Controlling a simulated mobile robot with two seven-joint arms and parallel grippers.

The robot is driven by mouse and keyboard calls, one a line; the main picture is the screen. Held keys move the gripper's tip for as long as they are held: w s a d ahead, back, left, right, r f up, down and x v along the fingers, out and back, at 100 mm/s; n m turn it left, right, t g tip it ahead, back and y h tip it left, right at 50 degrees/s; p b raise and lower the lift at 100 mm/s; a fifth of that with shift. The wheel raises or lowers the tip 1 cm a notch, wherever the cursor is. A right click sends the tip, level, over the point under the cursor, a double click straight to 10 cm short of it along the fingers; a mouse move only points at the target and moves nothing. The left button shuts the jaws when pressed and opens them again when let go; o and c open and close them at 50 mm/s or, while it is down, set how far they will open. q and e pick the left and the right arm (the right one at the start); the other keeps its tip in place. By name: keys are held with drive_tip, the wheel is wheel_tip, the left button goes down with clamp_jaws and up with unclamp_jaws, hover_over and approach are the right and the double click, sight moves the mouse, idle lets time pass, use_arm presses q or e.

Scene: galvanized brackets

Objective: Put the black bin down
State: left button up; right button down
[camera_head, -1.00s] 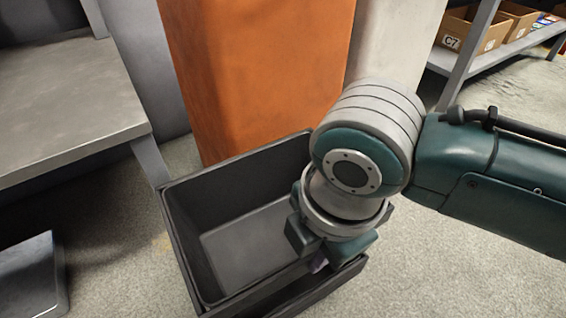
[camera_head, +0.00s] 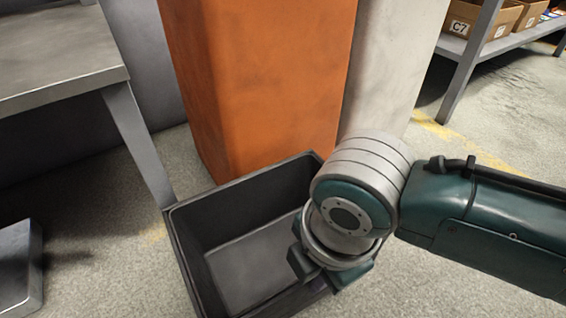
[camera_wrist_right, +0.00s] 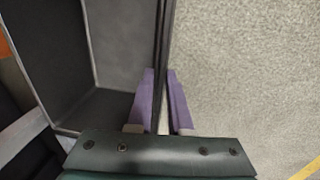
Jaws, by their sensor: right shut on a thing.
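The black bin (camera_head: 235,212) is an open, empty box at the bottom middle of the head view, its lower front cut off by the picture edge. My right gripper (camera_head: 318,286) is at its right side, with fingers mostly hidden under my wrist. In the right wrist view the purple fingers of the gripper (camera_wrist_right: 161,80) are shut on the bin's wall (camera_wrist_right: 125,45), one on each side of it. The bin looks about level. I cannot tell whether its bottom touches the floor. My left gripper is not in view.
An orange pillar (camera_head: 255,85) stands right behind the bin, beside a pale column (camera_head: 392,70). A grey table (camera_head: 60,55) is at left, and a grey slab-like object (camera_head: 18,270) at lower left. A shelf with cardboard boxes (camera_head: 480,22) is at back right. Floor (camera_head: 500,125) is clear at right.

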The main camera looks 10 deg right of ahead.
drive_tip(key=shift+w, duration=0.15)
drive_tip(key=shift+f, duration=0.25)
drive_tip(key=c, duration=0.8)
unclamp_jaws()
drive_tip(key=shift+c, duration=0.2)
drive_tip(key=s+a+r+m+y+p, duration=0.1)
drive_tip(key=s+r+m+p, duration=0.15)
drive_tip(key=r+p, duration=0.4)
drive_tip(key=s+a+r+m+y+p, duration=0.1)
drive_tip(key=s+r+m+p, duration=0.2)
drive_tip(key=r, duration=0.6)
drive_tip(key=s+d+r+m+t+h, duration=0.1)
drive_tip(key=s+d+r+m, duration=0.1)
drive_tip(key=d+m, duration=0.3)
drive_tip(key=s+d+r+m+t+h, duration=0.1)
drive_tip(key=s+d+r+m, duration=0.2)
drive_tip(key=d+m, duration=0.3)
drive_tip(key=s+m, duration=0.1)
drive_tip(key=m, duration=0.2)
drive_tip(key=shift+s+d+r, duration=0.2)
drive_tip(key=shift+s+r, duration=0.15)
drive_tip(key=shift+s, duration=0.05)
